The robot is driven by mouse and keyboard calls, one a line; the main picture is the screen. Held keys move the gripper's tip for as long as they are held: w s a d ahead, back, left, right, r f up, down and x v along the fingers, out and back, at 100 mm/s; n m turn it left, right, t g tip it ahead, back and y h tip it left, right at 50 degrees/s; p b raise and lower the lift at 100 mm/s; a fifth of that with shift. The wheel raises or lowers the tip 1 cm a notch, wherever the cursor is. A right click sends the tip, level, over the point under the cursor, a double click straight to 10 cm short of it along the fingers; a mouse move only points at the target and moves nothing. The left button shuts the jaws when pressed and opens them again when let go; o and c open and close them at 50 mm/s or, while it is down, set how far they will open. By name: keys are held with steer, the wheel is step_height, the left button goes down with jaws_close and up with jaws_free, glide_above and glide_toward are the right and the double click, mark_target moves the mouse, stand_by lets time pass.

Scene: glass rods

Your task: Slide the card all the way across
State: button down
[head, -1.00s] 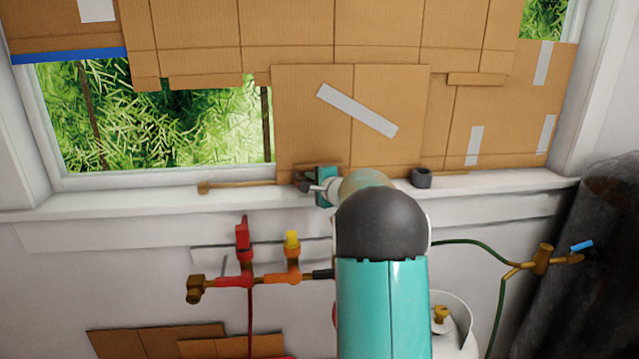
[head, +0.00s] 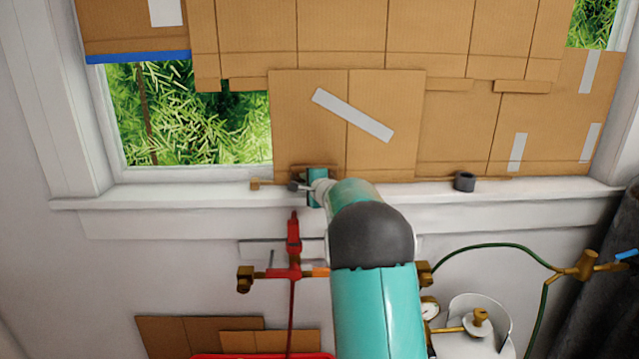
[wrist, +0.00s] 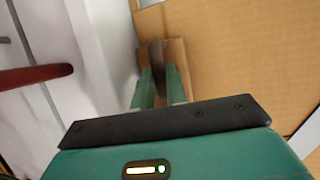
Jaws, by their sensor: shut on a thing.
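The card is a brown cardboard panel (head: 385,110) with a slanted strip of pale tape, standing upright in front of the window. It covers the middle of the opening; a leafy gap (head: 195,115) shows to its left. My gripper (head: 308,187) is at the card's lower edge, just above the sill. In the wrist view its green fingers (wrist: 158,85) are shut on a small brown tab (wrist: 176,55) at the card's foot, with a dark piece beside it. The card's face (wrist: 235,50) fills the right of that view. My arm hides part of the sill.
A small brown block (head: 254,184) sits on the white sill (head: 150,194) left of my gripper. A dark ring-like piece (head: 464,181) sits to the right. A green hose (head: 480,247) runs at the right.

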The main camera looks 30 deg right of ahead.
steer(key=a, duration=0.1)
steer(key=w+a, duration=0.2)
steer(key=a, duration=0.1)
steer(key=shift+w+a, duration=0.1)
steer(key=shift+w, duration=0.15)
steer(key=shift+a, duration=0.1)
steer(key=c, duration=1.5)
jaws_free()
steer(key=shift+w+a, duration=0.1)
steer(key=shift+w, duration=0.05)
steer(key=shift+o, duration=0.5)
steer(key=shift+d, duration=0.2)
steer(key=shift+s, duration=0.45)
steer(key=v, duration=1.3)
steer(key=shift+s+r, duration=0.1)
steer(key=shift+s, duration=0.05)
